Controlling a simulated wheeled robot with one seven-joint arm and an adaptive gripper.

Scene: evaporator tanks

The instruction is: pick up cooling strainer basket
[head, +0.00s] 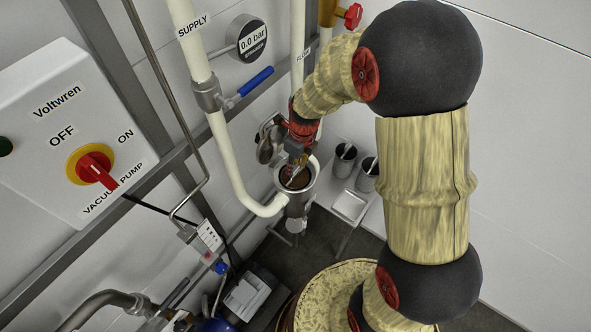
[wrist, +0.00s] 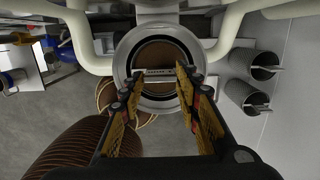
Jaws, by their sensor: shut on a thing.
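The strainer housing (head: 297,205) is an upright metal pot with its top open, at the foot of the white pipes. In the wrist view the housing's round rim (wrist: 124,62) surrounds a brown, round interior. The basket (wrist: 157,54) appears to sit inside that rim, with a pale crossbar handle (wrist: 155,72) over it. My gripper (wrist: 155,77) is over the opening, its fingers closed on the two ends of this bar. In the head view my gripper (head: 299,160) reaches down to the mouth. The basket's lower part is hidden in the housing.
Two dark cylindrical cups (head: 344,160) and a pale tray (head: 350,206) are on a shelf right of the housing. A round metal lid (head: 266,150) is beside the mouth. White pipes (head: 229,165) run close on the left, with a blue-handled valve (head: 255,81).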

